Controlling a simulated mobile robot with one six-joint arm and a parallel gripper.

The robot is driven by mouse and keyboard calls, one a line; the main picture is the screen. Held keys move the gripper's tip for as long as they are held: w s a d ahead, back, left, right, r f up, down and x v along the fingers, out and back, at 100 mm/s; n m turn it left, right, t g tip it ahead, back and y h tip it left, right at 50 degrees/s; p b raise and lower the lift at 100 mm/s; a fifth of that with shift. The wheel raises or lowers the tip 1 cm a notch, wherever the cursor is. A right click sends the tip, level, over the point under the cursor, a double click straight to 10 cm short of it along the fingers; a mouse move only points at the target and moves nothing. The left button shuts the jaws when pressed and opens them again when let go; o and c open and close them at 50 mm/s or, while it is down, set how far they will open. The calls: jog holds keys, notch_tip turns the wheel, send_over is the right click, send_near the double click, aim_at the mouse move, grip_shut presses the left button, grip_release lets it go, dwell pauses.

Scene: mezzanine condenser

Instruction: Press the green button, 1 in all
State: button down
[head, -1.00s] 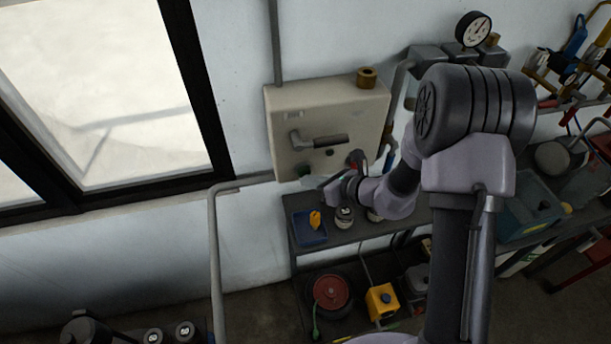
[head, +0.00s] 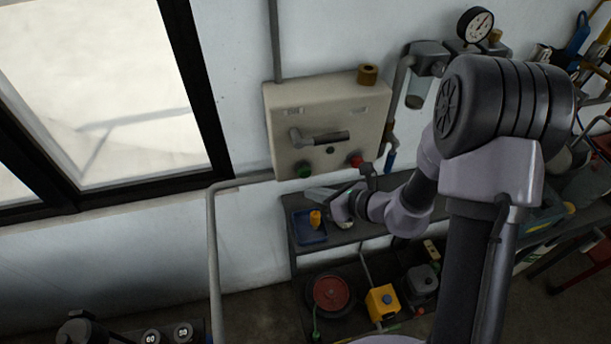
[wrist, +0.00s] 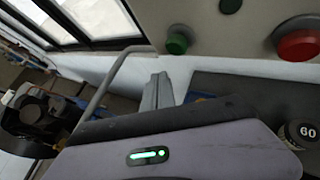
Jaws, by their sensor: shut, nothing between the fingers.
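The round green button (head: 304,169) is at the lower left of the front of the beige wall box (head: 285,125). In the wrist view the green button (wrist: 178,43) stands out from the box near the top middle, unobstructed. My gripper (head: 312,193) is shut and empty just below the green button in the head view, pointing left. In the wrist view my gripper (wrist: 158,80) shows its closed fingers below and slightly left of the button, with a visible gap. Whether the button is pushed in cannot be told.
A red button (head: 356,161) is at the box's lower right, and a lever handle (head: 330,138) crosses its front. A shelf below holds a blue tray (head: 305,236). A grey pipe (head: 214,250) runs at the left beside the window.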

jog(key=shift+s+d, duration=0.25)
jog(key=shift+s, duration=0.85)
